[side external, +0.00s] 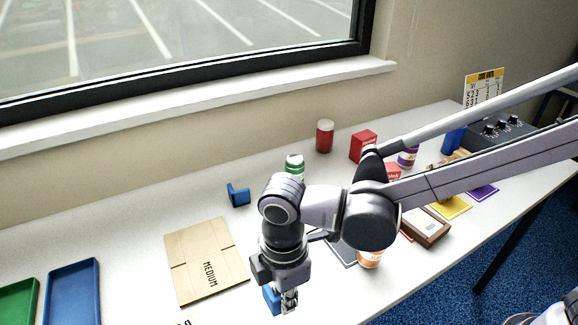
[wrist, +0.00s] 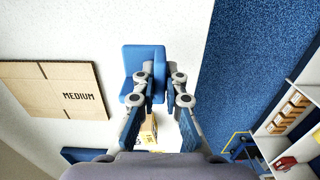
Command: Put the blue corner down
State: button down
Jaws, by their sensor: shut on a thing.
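My gripper (side external: 288,300) is shut on a blue corner (side external: 271,298), an L-shaped blue piece near the front edge of the table. In the wrist view the blue corner (wrist: 142,60) sits between and ahead of my fingertips (wrist: 161,88). I cannot tell whether it touches the table or hangs just above it. A second blue corner (side external: 238,195) stands on the table further back, apart from my gripper. The flat carton marked MEDIUM (side external: 205,265) lies to the left of my gripper; it also shows in the wrist view (wrist: 45,88).
A blue tray (side external: 73,262) and a green tray (side external: 18,300) lie at the left. A green-labelled container (side external: 295,167), a red jar (side external: 325,136) and a red box (side external: 363,146) stand further back. The table's front edge is close to my gripper, with blue floor (wrist: 245,70) beyond.

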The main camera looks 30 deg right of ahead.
jog(key=w+d+r, duration=0.3)
jog(key=d+r, duration=0.3)
jog(key=d, duration=0.3)
jog(key=w+a+r, duration=0.1)
jog(key=w+a, duration=0.2)
jog(key=w, duration=1.4)
send_over(223, 257)
notch_tip(223, 257, down, 7)
jog(key=shift+d+r, duration=0.1)
jog(key=shift+f, duration=2)
jog(key=shift+f, duration=0.1)
jog(key=c, duration=1.7)
grip_release()
jog(key=shift+o, duration=1.4)
